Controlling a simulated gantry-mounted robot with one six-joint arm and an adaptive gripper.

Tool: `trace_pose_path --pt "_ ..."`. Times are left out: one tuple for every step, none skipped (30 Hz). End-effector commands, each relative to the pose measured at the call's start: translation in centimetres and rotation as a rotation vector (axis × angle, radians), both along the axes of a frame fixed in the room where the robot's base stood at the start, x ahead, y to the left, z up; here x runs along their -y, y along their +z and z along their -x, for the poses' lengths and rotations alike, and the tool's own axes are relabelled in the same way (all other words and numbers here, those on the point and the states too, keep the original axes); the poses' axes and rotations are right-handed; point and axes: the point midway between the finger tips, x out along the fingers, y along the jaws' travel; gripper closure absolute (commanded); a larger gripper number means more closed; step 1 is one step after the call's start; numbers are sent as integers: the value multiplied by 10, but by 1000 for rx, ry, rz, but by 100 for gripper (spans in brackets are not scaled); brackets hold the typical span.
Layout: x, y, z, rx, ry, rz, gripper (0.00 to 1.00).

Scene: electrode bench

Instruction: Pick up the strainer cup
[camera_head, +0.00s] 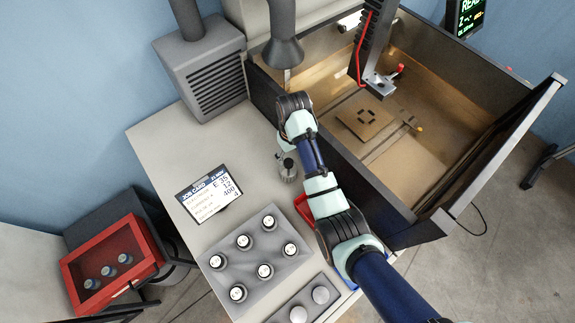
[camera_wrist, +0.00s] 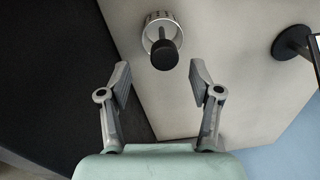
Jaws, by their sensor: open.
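The strainer cup (camera_wrist: 153,22) is a perforated metal cup with a black knob on a stem, in the wrist view at the top centre. It also shows in the head view (camera_head: 289,175), standing on the bench beside my arm. My gripper (camera_wrist: 158,72) is open, with its two fingers spread apart at the lower middle of the wrist view. The cup lies beyond the fingertips, roughly in line with the gap, and nothing is between the finger pads. In the head view, my arm hides most of the gripper.
A job card (camera_head: 208,196) stands left of the cup. A grey tray (camera_head: 250,262) with several white-topped items sits nearer the front. An open dark-walled tank (camera_head: 400,208) is on the right. A red-framed case (camera_head: 110,268) is at lower left. Bare bench lies around the cup.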

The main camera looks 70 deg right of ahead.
Motion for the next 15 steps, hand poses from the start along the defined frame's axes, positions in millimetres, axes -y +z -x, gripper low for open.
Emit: trace_pose_path --pt "0 -1 0 0 0 0 36" --pt "0 -2 0 1 0 1 36" --pt "-1 -5 -1 0 1 0 36" --pt "-1 -8 -1 0 1 0 36" --pt "-2 -13 -1 -2 1 -1 36" --pt "-3 -21 -2 -2 1 -1 36" --pt "-4 -27 -3 -2 1 -2 36" --pt "-5 -32 -3 -2 1 -1 36" --pt "-5 -40 -4 -1 1 -1 36" --pt "-5 -44 -4 -1 1 -1 36" --pt "-5 -47 -4 0 1 0 36" --pt "-4 -50 -4 1 1 1 36" --pt "-4 -52 -4 1 1 1 36" --pt "-4 -53 -4 2 1 1 36" --pt "-4 -53 -4 1 1 2 36"
